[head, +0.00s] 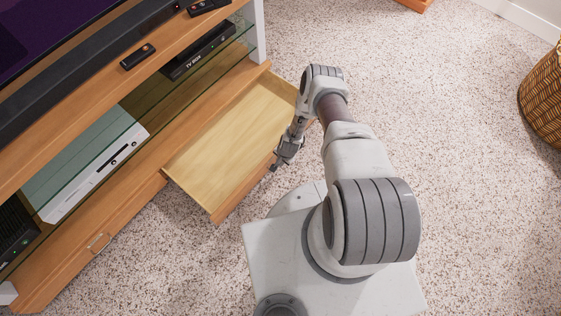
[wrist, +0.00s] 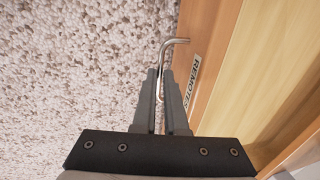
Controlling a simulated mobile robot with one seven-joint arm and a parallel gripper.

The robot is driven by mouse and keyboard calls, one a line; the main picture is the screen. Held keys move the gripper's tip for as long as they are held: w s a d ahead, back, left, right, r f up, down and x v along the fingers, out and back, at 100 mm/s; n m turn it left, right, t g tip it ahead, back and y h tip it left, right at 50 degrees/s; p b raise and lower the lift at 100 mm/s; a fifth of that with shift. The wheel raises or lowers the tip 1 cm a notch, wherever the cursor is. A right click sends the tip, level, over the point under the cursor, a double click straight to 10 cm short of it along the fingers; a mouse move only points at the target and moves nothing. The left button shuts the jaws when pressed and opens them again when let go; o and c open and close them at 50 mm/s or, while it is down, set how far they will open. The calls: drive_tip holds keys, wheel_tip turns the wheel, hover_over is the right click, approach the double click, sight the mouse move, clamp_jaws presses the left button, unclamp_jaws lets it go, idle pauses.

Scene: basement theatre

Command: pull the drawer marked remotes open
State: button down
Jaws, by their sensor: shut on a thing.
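The drawer (head: 228,128) is pulled out from the right half of the wooden TV stand, and its pale wood inside looks empty. Its front carries a label reading REMOTES (wrist: 190,85) in the wrist view. A bent metal handle (wrist: 176,42) stands out from the drawer front. My gripper (wrist: 164,78) is shut on the handle, with one finger on each side of it. In the head view my gripper (head: 277,165) is at the drawer's outer front edge, and my arm hides part of that front.
The TV stand (head: 150,185) holds a TV box (head: 198,52), a white console (head: 95,175), and remotes (head: 138,56) on top. Another drawer with a handle (head: 98,243) is shut at lower left. A woven basket (head: 543,95) stands far right. Carpet (head: 450,90) between is clear.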

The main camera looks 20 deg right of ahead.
idle(0.4)
drive_tip(key=c, duration=1)
unclamp_jaws()
drive_tip(key=shift+o, duration=0.2)
